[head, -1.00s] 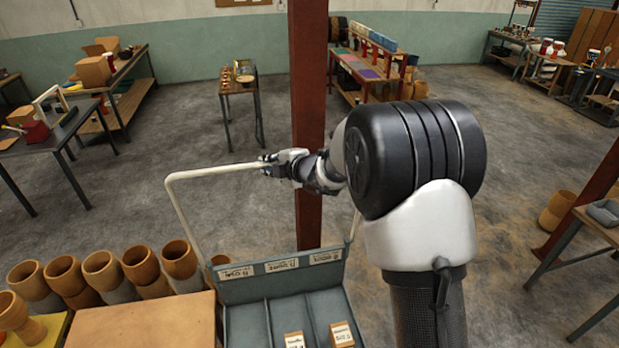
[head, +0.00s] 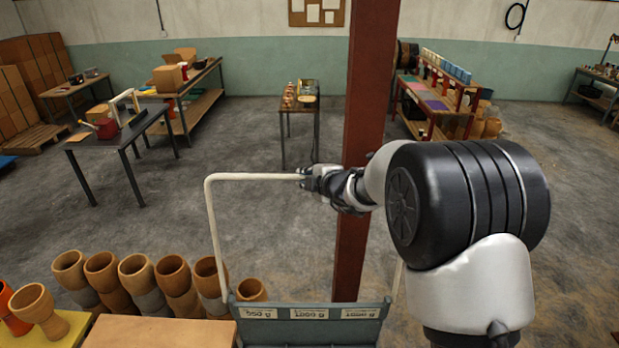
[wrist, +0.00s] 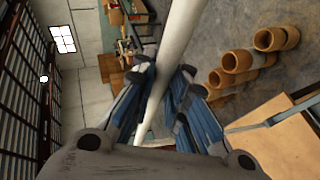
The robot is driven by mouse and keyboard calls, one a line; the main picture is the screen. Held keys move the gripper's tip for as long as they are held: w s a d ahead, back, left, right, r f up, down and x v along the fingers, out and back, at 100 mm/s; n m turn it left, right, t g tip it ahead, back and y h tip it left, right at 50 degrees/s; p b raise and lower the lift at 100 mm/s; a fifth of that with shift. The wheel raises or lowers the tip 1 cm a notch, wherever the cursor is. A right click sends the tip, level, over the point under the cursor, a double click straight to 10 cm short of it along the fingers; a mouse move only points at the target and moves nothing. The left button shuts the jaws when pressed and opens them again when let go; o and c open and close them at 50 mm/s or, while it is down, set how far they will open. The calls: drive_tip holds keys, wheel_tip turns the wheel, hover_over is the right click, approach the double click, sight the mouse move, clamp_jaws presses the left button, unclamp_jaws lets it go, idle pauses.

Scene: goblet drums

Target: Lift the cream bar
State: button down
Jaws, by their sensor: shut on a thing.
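The cream bar (head: 252,177) is the top of a tall handle that rises from a grey-blue compartment tray (head: 310,328) with labelled slots. The bar looks about level in the head view. My gripper (head: 306,178) is shut on the bar, partway along it. In the wrist view the bar (wrist: 176,45) runs between the two fingers of my gripper (wrist: 160,85). My arm hides the right part of the bar. The lower part of the tray is cut off by the frame edge.
Several goblet drums (head: 135,275) stand in a row left of the tray, close to the handle's left upright. A tan board (head: 160,333) lies in front of them. A dark red post (head: 365,130) rises just behind my gripper. Open floor lies beyond.

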drive_tip(key=shift+w+d+r, duration=0.1)
drive_tip(key=shift+w+r, duration=0.05)
drive_tip(key=shift+r, duration=0.05)
drive_tip(key=c, duration=2)
unclamp_jaws()
drive_tip(key=o, duration=0.4)
drive_tip(key=shift+w+f, duration=0.25)
drive_tip(key=shift+w, duration=0.2)
drive_tip(key=shift+o, duration=0.2)
drive_tip(key=shift+s, duration=0.25)
drive_tip(key=v, duration=1.2)
drive_tip(key=shift+r, duration=0.1)
